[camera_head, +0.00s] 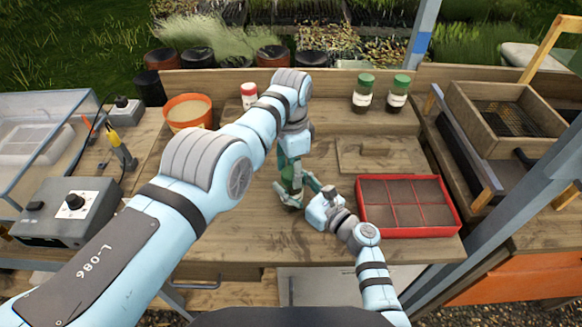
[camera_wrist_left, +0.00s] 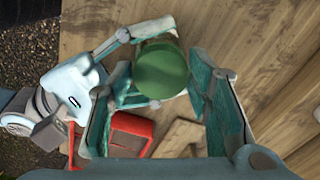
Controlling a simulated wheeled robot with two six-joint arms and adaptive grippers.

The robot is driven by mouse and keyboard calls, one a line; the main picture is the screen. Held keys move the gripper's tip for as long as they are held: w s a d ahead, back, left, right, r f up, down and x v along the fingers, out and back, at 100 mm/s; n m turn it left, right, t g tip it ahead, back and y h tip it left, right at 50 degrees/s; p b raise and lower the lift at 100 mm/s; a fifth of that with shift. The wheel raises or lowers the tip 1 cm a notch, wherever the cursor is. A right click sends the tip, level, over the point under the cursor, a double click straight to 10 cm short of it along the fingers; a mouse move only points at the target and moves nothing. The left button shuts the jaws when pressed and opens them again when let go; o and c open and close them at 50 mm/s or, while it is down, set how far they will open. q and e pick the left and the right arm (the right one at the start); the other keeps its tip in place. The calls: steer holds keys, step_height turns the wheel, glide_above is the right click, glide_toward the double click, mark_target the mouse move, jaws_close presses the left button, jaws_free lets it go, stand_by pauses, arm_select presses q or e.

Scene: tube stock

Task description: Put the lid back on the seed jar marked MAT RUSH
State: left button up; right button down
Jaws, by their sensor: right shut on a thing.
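A jar (camera_head: 295,198) with a green top is upright over the middle of the table, and my right gripper (camera_head: 296,194) is shut on it from the front right. In the left wrist view the round green lid (camera_wrist_left: 162,68) is seen from above and covers the jar's body. The right gripper's fingers (camera_wrist_left: 146,64) lie on both sides beneath it. My left gripper (camera_wrist_left: 164,92) points down from above, open, its two teal fingers apart on either side of the lid. I cannot see the lid's seating or read the held jar's label.
Two green-lidded jars (camera_head: 363,93) (camera_head: 397,95) and a red-lidded one (camera_head: 249,92) stand on the back ledge. A red divided tray (camera_head: 458,211) lies right of my grippers, a wooden board (camera_head: 380,153) behind it. An orange pot (camera_head: 187,112) stands back left. The table's front left is clear.

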arm_select(q)
steer(key=c, duration=0.7)
steer(key=m, duration=0.6)
steer(key=shift+m, duration=0.3)
steer(key=m, duration=0.6)
steer(key=shift+a, duration=0.1)
steer(key=o, duration=1.3)
steer(key=shift+c, duration=0.2)
steer(key=shift+r, duration=2.25)
steer(key=shift+c, duration=0.2)
